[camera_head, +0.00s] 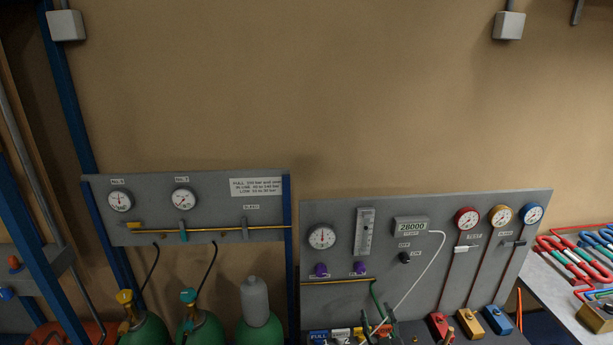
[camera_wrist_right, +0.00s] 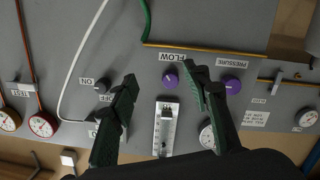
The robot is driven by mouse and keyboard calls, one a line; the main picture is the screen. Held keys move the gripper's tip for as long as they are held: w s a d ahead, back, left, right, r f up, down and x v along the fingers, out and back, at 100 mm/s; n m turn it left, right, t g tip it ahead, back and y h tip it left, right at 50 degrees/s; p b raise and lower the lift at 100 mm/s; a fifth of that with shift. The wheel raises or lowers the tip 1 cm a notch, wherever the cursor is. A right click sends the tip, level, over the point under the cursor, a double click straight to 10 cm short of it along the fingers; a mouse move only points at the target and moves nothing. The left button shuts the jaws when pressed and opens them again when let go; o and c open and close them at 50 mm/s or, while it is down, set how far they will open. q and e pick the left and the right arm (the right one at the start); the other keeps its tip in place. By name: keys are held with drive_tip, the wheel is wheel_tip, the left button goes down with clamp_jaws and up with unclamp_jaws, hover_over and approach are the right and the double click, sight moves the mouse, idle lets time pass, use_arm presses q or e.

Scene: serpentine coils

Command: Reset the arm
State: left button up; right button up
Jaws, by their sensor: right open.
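My right gripper (camera_wrist_right: 160,72) shows in the right wrist view with its two dark green fingers spread apart and nothing between them. It faces the grey panel (camera_wrist_right: 225,45), with the purple flow knob (camera_wrist_right: 170,81) and purple pressure knob (camera_wrist_right: 232,85) near its right finger. A black on-off switch (camera_wrist_right: 104,87) lies by the left finger. In the head view the right gripper (camera_head: 378,326) shows only small and dark at the bottom edge, below the panel (camera_head: 335,215). My left gripper is not in view.
The panel carries a flow meter (camera_head: 365,232), a digital display (camera_head: 411,226) with a white hose, and red, yellow and blue gauges (camera_head: 501,216). Green cylinders (camera_head: 148,333) stand at lower left. A bench (camera_head: 560,290) with coloured coils is at right.

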drive_tip(key=s+d+f+g, duration=0.1)
drive_tip(key=s+f, duration=0.1)
drive_tip(key=f, duration=0.1)
drive_tip(key=s+d+f+g, duration=0.1)
drive_tip(key=s+d+f, duration=0.1)
drive_tip(key=s+f, duration=0.1)
drive_tip(key=s+d+f+m+g+h, duration=0.1)
drive_tip(key=s+d+f, duration=0.1)
drive_tip(key=f, duration=0.1)
drive_tip(key=shift+s, duration=0.3)
drive_tip(key=s+d+f+m+g, duration=0.15)
drive_tip(key=s+f+g, duration=0.3)
drive_tip(key=s, duration=0.65)
drive_tip(key=s+d+f+g, duration=0.25)
drive_tip(key=s+f, duration=0.35)
drive_tip(key=s, duration=0.6)
drive_tip(key=s+d+f+m+g, duration=0.15)
drive_tip(key=s+f+g, duration=0.3)
drive_tip(key=s, duration=0.65)
wheel_tip(320, 180, down, 32)
drive_tip(key=s+a+n+b, duration=0.1)
drive_tip(key=s+b, duration=0.1)
drive_tip(key=s+f+g+y+b, duration=0.1)
drive_tip(key=s+f+b, duration=0.1)
drive_tip(key=s+f, duration=1.7)
drive_tip(key=shift+s+n, duration=0.2)
drive_tip(key=shift+n, duration=0.2)
